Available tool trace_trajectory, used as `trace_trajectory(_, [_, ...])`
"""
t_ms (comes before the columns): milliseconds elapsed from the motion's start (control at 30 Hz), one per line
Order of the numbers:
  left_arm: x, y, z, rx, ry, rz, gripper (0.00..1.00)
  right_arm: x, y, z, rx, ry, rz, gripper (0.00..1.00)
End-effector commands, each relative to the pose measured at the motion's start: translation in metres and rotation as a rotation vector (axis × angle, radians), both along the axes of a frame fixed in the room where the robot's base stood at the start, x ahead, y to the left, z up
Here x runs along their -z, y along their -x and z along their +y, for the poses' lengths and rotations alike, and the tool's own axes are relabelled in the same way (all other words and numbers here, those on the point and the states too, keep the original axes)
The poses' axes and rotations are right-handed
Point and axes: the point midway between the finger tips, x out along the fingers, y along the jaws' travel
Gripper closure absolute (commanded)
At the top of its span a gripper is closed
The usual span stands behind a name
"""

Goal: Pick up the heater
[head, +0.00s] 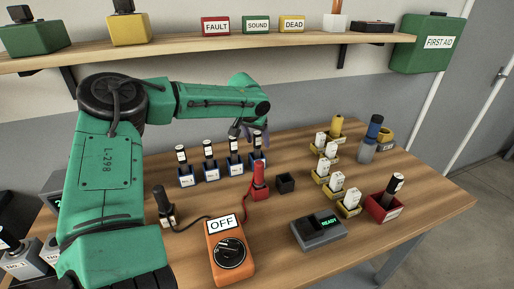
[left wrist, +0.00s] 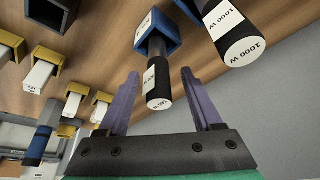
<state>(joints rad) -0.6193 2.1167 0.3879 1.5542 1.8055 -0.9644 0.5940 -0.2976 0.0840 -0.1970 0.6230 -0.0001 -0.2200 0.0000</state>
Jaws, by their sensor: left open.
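Several black heaters with white labels stand upright in a row of blue holders in the head view. The rightmost heater (head: 257,143) is in its blue holder (head: 258,162), right under my left gripper (head: 255,138). In the left wrist view, my open left gripper (left wrist: 159,76) has its purple fingers on either side of a heater (left wrist: 158,92) that sits in a blue holder (left wrist: 157,30). Gaps show between fingers and heater. Another heater labelled 1000 W (left wrist: 240,42) is close to the right finger. My right gripper is not in view.
An orange meter (head: 230,255) reading OFF, a red probe (head: 259,180) and a black probe (head: 164,208) stand nearer. A grey READY box (head: 318,231), yellow holders (head: 349,209) and a red bin (head: 384,210) are to the right. A shelf (head: 190,48) runs above.

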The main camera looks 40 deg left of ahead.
Motion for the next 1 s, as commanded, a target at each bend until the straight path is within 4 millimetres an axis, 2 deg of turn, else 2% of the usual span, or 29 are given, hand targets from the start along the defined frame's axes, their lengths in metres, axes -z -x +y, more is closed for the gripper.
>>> trace_trajectory(133, [0.018,-0.007,0.003,-0.001,-0.001,0.002,0.33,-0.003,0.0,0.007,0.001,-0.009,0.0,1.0])
trace_trajectory(333, [0.019,-0.008,0.003,-0.001,0.001,-0.002,0.33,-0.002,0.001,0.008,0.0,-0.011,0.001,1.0])
trace_trajectory(467, [0.019,-0.008,0.003,-0.001,0.001,-0.002,0.83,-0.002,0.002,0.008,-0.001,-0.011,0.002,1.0])
trace_trajectory(500, [0.019,-0.008,0.003,-0.001,0.0,-0.002,0.98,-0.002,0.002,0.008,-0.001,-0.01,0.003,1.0])
trace_trajectory(833, [0.018,-0.008,0.002,-0.001,0.0,-0.003,1.0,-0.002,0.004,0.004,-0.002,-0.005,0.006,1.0])
trace_trajectory(1000, [0.01,-0.007,-0.002,0.0,0.001,-0.006,1.0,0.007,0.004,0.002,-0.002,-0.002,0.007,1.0])
